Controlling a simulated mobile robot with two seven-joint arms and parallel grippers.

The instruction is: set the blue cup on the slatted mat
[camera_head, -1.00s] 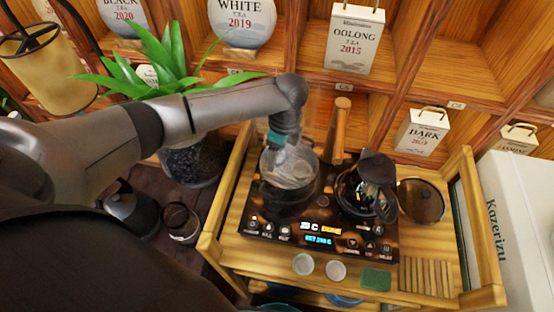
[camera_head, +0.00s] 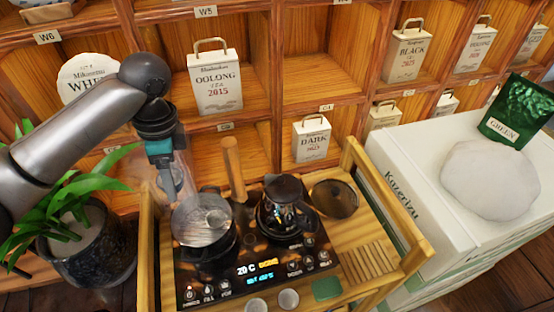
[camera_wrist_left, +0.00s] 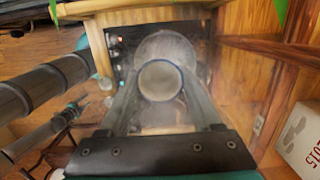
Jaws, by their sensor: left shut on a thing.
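My left gripper (camera_head: 184,196) reaches down over the steaming glass pot (camera_head: 207,243) on the hot plate. In the left wrist view its fingers are shut on the blue cup (camera_wrist_left: 160,80), a round cup with a pale inside and a blue rim. The cup's mouth faces the wrist camera, with the pot behind it. In the head view steam and the fingers blur the cup, so its exact height over the pot is unclear. The slatted mat (camera_head: 368,263) lies bare at the right front of the wooden tray. Parts of my right arm seem to show small in the left wrist view.
A dark glass kettle (camera_head: 284,207) stands right of the pot, with a round lidded dish (camera_head: 333,199) beyond it. A wooden handle (camera_head: 234,170) rises behind the pot.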

